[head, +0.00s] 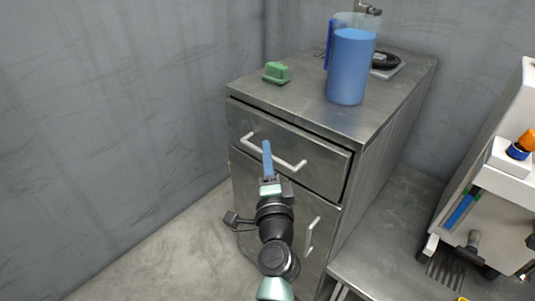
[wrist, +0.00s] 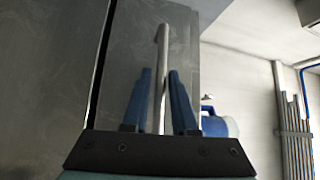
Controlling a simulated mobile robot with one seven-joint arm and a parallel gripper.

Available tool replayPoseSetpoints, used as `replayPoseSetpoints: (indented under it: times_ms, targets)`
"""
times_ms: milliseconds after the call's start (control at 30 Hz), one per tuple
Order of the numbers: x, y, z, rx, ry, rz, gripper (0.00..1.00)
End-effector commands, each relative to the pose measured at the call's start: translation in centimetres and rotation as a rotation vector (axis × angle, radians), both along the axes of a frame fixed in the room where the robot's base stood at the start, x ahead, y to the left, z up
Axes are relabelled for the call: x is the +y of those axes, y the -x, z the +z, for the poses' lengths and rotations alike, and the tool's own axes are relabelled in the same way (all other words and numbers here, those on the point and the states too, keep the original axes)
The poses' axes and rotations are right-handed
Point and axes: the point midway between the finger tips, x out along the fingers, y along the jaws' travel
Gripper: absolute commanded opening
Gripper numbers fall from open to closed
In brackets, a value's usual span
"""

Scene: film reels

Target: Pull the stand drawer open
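The grey metal stand (head: 385,150) has a top drawer (head: 318,176) with a pale bar handle (head: 290,164). The drawer appears closed or nearly so; dark seams run around its front. My gripper (head: 267,148) is at the left-middle part of this handle. In the wrist view the handle (wrist: 162,50) runs between the two blue fingers of my gripper (wrist: 160,75). Thin gaps show beside the bar, so the fingers look open around it. Whether either finger touches the bar is unclear.
A blue pitcher (head: 348,75), a green block-like item (head: 276,73) and a scale-like device (head: 386,66) stand on the stand's top. Below the drawer is a door with a handle (head: 310,236). A white machine (head: 490,200) stands at the right. Floor at the left is clear.

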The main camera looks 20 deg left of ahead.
Motion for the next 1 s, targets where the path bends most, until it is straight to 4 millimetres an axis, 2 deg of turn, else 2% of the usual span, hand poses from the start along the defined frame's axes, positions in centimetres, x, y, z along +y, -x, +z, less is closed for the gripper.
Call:
replayPoseSetpoints:
  times_ms: [133,400,567,1000]
  targets:
    - [0.29,-0.64,0.12,0.000,0.000,-0.001,0.26]
    - [0.32,-0.70,0.13,0.000,0.000,-0.001,0.26]
    - [0.30,-0.70,0.13,0.000,0.000,-0.001,0.00]
    - [0.28,-0.68,0.12,0.000,0.000,-0.001,0.00]
